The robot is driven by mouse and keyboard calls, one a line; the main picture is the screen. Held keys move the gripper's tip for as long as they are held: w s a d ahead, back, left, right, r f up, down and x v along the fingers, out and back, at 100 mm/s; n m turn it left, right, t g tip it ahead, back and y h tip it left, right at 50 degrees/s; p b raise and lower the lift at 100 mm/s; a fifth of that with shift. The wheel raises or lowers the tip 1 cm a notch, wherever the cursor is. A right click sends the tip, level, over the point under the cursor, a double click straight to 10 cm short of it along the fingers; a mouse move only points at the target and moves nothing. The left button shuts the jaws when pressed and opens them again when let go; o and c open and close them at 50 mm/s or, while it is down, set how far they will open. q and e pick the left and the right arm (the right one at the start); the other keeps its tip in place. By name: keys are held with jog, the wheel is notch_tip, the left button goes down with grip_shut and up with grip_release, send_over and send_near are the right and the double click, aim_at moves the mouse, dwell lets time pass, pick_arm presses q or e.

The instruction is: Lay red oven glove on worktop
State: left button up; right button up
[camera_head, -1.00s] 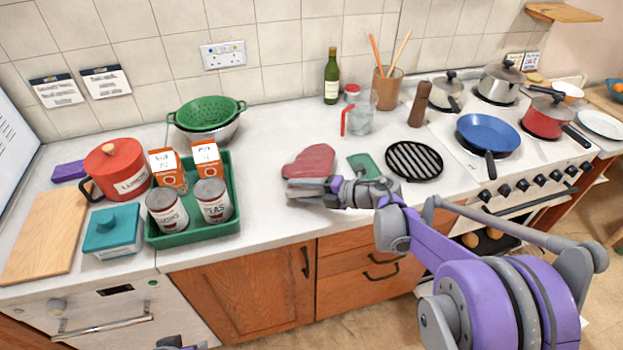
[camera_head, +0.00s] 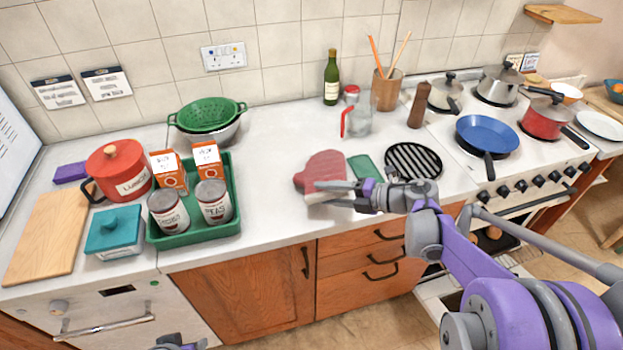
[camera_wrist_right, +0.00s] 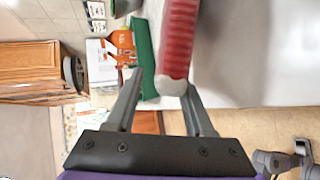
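The red oven glove (camera_head: 322,166) is on the worktop (camera_head: 262,190) near its front edge, left of a flat green item. My right gripper (camera_head: 328,190) reaches in from the right at the glove's near side. Its two fingers stand apart. In the right wrist view the fingers are spread wide, and the glove (camera_wrist_right: 178,40) shows as a ribbed red strip running to a pale end beside the right-hand finger; I cannot tell whether they touch. Only a small part of my left gripper (camera_head: 178,343) shows at the bottom edge, so its fingers cannot be judged.
Right of the glove lie the flat green item (camera_head: 366,168) and a round black trivet (camera_head: 413,161). A green tray (camera_head: 232,222) with cans and cartons stands to the left. A glass jug (camera_head: 358,122) is behind. Worktop between tray and glove is clear.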

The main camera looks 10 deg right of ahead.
jog(key=shift+d, duration=0.1)
pick_arm(q)
jog(key=r+p, duration=0.1)
jog(key=w+r+p, duration=0.1)
jog(key=r, duration=0.1)
jog(key=r+p, duration=0.1)
jog(key=shift+w+r, duration=0.3)
jog(key=shift+w, duration=0.05)
pick_arm(e)
notch_tip(320, 180, up, 7)
jog(key=s+d, duration=0.1)
jog(key=d, duration=0.1)
jog(key=shift+s, duration=0.35)
jog(key=shift+d+r, duration=0.1)
